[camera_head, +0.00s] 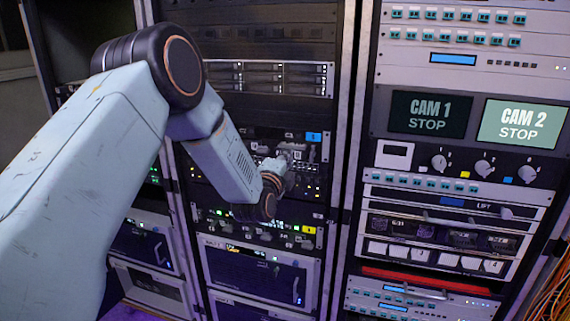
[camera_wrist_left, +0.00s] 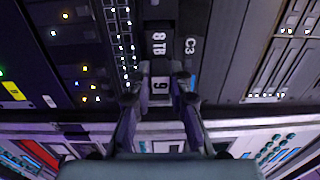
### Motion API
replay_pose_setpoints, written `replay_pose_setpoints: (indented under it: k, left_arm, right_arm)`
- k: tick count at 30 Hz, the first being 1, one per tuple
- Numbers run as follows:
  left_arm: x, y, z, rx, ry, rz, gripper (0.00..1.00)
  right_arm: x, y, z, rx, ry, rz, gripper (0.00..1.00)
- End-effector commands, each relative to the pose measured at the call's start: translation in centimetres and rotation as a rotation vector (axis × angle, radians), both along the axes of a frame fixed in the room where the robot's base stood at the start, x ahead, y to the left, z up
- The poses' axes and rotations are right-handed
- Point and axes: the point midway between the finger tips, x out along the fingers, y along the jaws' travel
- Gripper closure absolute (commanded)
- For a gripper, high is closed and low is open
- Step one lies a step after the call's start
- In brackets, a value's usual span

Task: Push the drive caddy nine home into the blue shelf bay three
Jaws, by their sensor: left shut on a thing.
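My left gripper (camera_head: 280,168) reaches into the middle rack at the shelf with the blue tag (camera_head: 313,136). In the left wrist view my left gripper (camera_wrist_left: 158,84) is shut on drive caddy nine (camera_wrist_left: 160,88), a dark block with a white label reading 9. In the head view the caddy is mostly hidden by the gripper. How deep it sits in bay three cannot be told. My right gripper is in neither view.
A lower shelf with a yellow tag (camera_head: 308,229) is under the gripper. A rack post (camera_head: 342,120) stands close to the right. The right rack holds CAM 1 and CAM 2 screens (camera_head: 522,124). Orange cables (camera_head: 553,290) hang at the lower right.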

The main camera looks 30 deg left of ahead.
Motion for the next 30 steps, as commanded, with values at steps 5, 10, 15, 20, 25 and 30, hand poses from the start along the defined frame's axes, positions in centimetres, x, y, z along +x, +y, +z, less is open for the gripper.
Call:
replay_pose_setpoints:
  k: [5,10,15,20,25,30]
  left_arm:
    - [1.0,0.2,0.1,0.002,-0.006,0.000,1.00]
    - [1.6,0.4,0.1,0.001,-0.005,0.000,1.00]
    - [1.8,0.4,0.2,0.001,-0.004,0.000,1.00]
    - [1.8,0.4,0.2,0.001,-0.004,0.000,1.00]
    - [1.9,0.4,0.2,0.001,-0.004,0.000,1.00]
    - [2.3,0.5,0.1,0.001,-0.004,0.000,1.00]
  right_arm:
    - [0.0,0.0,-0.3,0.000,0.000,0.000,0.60]
    - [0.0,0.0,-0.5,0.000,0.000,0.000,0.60]
    - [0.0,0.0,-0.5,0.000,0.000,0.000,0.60]
    - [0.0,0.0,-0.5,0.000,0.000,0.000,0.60]
    - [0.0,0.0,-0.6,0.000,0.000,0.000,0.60]
    - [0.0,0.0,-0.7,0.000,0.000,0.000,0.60]
